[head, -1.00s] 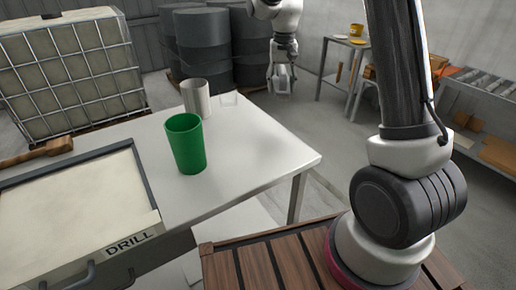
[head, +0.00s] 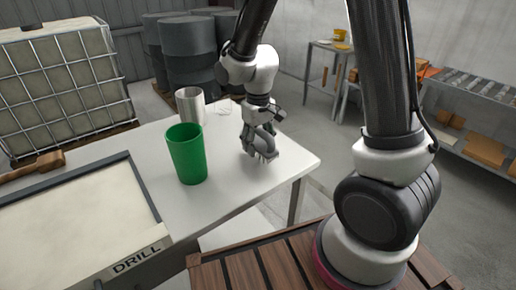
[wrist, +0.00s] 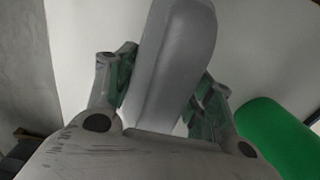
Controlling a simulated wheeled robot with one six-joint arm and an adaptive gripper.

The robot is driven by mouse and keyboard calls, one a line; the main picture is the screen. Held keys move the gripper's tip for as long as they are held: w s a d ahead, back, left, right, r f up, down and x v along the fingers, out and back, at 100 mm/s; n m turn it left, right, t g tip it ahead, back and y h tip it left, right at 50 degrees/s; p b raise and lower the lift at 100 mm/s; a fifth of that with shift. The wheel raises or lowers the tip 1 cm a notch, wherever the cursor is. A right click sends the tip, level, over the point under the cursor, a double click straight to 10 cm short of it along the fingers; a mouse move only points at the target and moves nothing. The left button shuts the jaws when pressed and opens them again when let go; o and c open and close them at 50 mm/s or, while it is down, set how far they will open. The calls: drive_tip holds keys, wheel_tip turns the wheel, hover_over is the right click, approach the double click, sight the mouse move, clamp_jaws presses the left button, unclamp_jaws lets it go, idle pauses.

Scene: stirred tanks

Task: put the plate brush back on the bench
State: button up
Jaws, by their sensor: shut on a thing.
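My gripper (head: 261,150) is low over the right part of the white bench (head: 232,195), to the right of the green cup. In the wrist view my gripper (wrist: 164,84) is shut on a pale grey, smooth, rounded block, which I take for the plate brush (wrist: 176,50). Its two fingers press on either side of it. The brush is hard to make out in the head view, and its bristles do not show. Whether it touches the bench top I cannot tell.
A green cup (head: 187,155) stands left of my gripper, with a metal cup (head: 190,105) behind it. A drawer-like tray marked DRILL (head: 75,215) and a wooden-handled tool (head: 35,166) are at the left. The bench's right corner is clear.

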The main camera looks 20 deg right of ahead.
sight(258, 128)
drive_tip(key=shift+f, duration=1.05)
drive_tip(key=shift+f, duration=0.1)
drive_tip(key=o, duration=1.1)
drive_tip(key=shift+c, duration=0.2)
wheel_tip(258, 128, up, 12)
drive_tip(key=shift+r, duration=0.15)
drive_tip(key=s+d+r+m+t, duration=0.1)
drive_tip(key=s+d+r+t, duration=0.1)
drive_tip(key=s+d+r, duration=0.3)
drive_tip(key=s+d+r+m+t, duration=0.2)
drive_tip(key=s+d+r, duration=0.4)
drive_tip(key=s+d, duration=0.3)
drive_tip(key=s, duration=0.4)
drive_tip(key=shift+s+d+r+m, duration=0.2)
drive_tip(key=shift+s+d+m, duration=0.05)
drive_tip(key=shift+d+m, duration=0.1)
